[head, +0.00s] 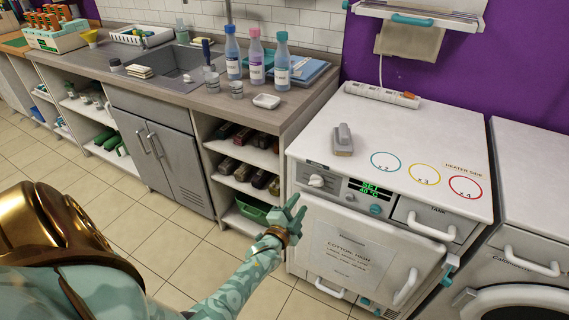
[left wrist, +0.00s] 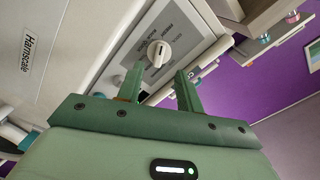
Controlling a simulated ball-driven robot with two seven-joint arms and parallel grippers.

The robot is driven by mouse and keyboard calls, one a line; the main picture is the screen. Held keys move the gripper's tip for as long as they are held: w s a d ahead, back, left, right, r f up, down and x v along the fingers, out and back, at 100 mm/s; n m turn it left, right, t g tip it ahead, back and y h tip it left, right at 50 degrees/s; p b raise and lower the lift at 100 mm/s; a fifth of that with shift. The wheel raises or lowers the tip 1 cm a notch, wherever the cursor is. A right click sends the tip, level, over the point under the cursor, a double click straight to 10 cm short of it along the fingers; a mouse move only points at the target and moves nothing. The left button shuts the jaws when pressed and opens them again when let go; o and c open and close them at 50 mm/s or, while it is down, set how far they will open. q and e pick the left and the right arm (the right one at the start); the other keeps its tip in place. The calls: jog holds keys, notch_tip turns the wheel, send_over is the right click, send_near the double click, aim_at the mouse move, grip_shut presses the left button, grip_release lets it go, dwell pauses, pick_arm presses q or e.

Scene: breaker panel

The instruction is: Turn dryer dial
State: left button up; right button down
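The dryer (head: 390,160) is the white machine with a paper note on its front door. Its dial (head: 317,181) is a white knob on the grey control panel, left of a green display (head: 370,190) that seems to read "SET 40 °C". In the left wrist view the dial (left wrist: 158,53) sits just beyond the fingertips, between their lines. My left gripper (head: 296,208) is open and empty, below and a little left of the dial in the head view. Its two green fingers (left wrist: 159,74) appear apart from the knob. My right gripper is not in view.
A grey handled object (head: 343,140) and coloured ring marks lie on the dryer top. A power strip (head: 382,95) runs along its back. A counter with bottles (head: 256,60) stands left, above open shelves. A second white machine (head: 530,190) stands right.

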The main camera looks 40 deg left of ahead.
pick_arm(q)
jog(key=p+v, duration=0.1)
jog(key=v, duration=0.7)
jog(key=s+d+f+n+g+h, duration=0.25)
jog(key=s+d+f+g, duration=0.35)
jog(key=f, duration=0.5)
jog(key=s+d+f+n+g+h, duration=0.1)
jog(key=s+d+f+n+g, duration=0.2)
jog(key=s+f, duration=0.7)
jog(key=s+f+g, duration=0.3)
jog(key=s, duration=0.7)
jog(key=s+f+g, duration=0.2)
jog(key=s+f, duration=0.1)
jog(key=s, duration=0.7)
jog(key=s+d+f+g, duration=0.1)
jog(key=s+f+g, duration=0.2)
jog(key=s, duration=0.8)
jog(key=shift+g, duration=0.3)
